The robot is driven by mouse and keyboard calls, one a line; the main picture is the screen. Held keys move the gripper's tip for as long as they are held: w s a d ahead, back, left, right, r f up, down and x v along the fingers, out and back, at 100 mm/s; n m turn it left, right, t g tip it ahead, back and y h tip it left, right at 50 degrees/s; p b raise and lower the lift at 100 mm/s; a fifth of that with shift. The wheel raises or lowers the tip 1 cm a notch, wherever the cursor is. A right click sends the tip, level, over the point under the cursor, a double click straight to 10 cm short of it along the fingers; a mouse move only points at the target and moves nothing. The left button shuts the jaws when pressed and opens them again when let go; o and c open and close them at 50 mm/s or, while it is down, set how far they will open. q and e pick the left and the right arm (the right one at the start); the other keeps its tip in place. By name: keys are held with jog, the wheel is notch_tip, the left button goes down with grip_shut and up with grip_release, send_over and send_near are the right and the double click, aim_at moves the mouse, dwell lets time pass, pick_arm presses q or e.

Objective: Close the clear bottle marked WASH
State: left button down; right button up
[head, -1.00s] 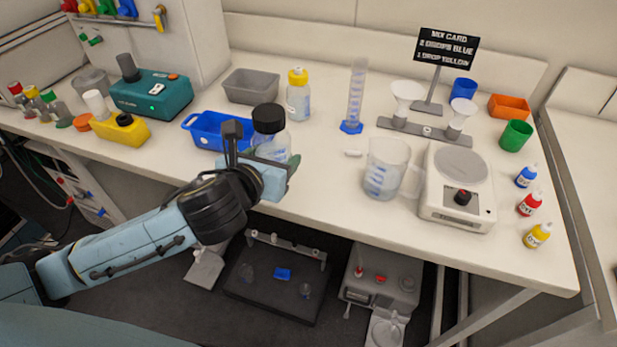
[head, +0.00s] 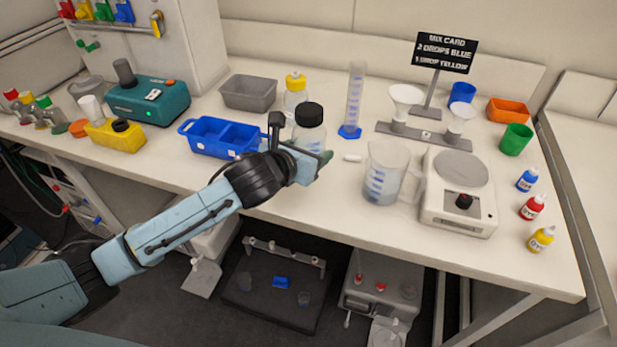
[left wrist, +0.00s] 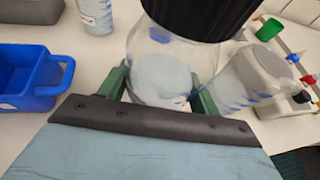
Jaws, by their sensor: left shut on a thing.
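A clear bottle with a black cap (head: 309,116) is between the fingers of my left gripper (head: 312,160), upright and close above or on the bench; I cannot tell which. In the left wrist view, the fingers (left wrist: 160,98) are shut on the sides of this clear bottle (left wrist: 160,72), with its black cap on top. A second clear bottle with a yellow cap (head: 295,88) stands just behind it. No WASH marking can be read on either bottle. My right gripper is not in view.
A blue divided tray (head: 190,141) and a grey bin (head: 249,92) are to the left. A measuring cylinder (head: 355,95), beaker (head: 383,175) and white scale (head: 459,195) are to the right. A small white rod lies between bottle and beaker. The bench front edge is close.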

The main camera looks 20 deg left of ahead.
pick_arm(q)
jog(key=shift+f, duration=1.3)
jog(key=shift+f+b, duration=0.65)
jog(key=shift+f, duration=1.25)
jog(key=shift+c, duration=1.6)
grip_release()
jog(key=shift+f, duration=0.15)
jog(key=shift+s+r, duration=0.1)
jog(key=shift+r, duration=0.1)
jog(key=p+v, duration=0.2)
jog(key=v, duration=1)
